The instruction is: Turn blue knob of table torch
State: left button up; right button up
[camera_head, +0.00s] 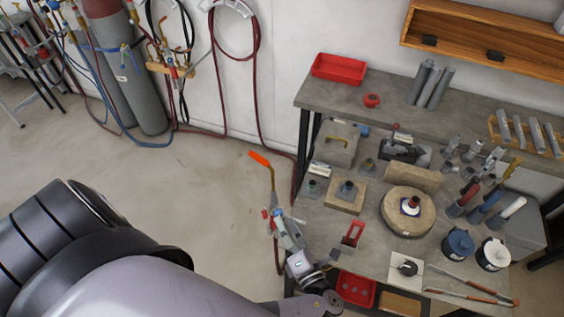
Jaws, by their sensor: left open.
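The table torch (271,182) stands at the left edge of the workbench, with a thin brass neck and a bright orange tip. Small red and blue parts show low on it, but the blue knob is too small to make out clearly. My left gripper (280,219) reaches up from the bottom of the view, its fingers open at the torch's lower part. The fingers overlap the torch there, and I cannot tell whether they touch the knob. My right gripper is out of view.
The grey workbench (325,215) holds a round block (408,223), a red stand (352,234), cans and hand tools. A red tray (339,69) sits at the back. Gas cylinders (135,85) and hoses stand by the wall.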

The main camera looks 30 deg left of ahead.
pick_arm(q)
jog(key=v, duration=0.5)
jog(key=shift+d, duration=0.1)
dwell(0.3)
